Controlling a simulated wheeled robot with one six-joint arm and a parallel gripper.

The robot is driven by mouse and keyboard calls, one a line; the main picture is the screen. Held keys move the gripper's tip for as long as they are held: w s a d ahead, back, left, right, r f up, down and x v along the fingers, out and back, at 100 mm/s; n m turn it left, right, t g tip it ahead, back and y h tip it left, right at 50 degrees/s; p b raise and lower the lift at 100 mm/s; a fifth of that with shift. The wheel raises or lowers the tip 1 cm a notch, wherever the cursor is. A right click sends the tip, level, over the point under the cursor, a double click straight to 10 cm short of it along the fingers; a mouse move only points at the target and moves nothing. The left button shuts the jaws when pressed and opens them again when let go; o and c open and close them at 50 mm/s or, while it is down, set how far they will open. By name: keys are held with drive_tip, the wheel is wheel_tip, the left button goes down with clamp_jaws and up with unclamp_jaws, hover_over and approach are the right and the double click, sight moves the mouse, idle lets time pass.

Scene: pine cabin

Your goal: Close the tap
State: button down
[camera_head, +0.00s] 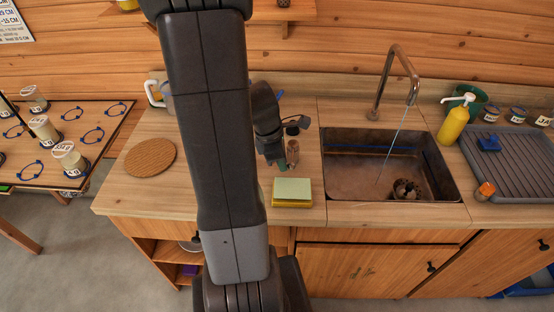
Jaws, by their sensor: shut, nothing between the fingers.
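I cannot make out a separate tap handle. My gripper (281,163) points down over the counter left of the sink, shut and empty, well apart from the tap. My own arm hides part of the counter and some of the gripper's surroundings.
A sponge stack (292,192) lies on the counter in front of my gripper. A round cork mat (150,158) lies left. A dark object (405,189) sits in the sink.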

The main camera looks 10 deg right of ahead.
drive_tip(key=shift+s+d, duration=0.1)
drive_tip(key=shift+d, duration=0.05)
idle(0.3)
drive_tip(key=p+v, duration=0.6)
drive_tip(key=v, duration=0.4)
drive_tip(key=shift+f, duration=0.15)
idle(0.4)
drive_tip(key=b+x, duration=0.6)
drive_tip(key=x, duration=0.3)
drive_tip(key=shift+d+f, duration=0.1)
drive_tip(key=shift+f, duration=0.3)
drive_tip(key=shift+r, duration=0.1)
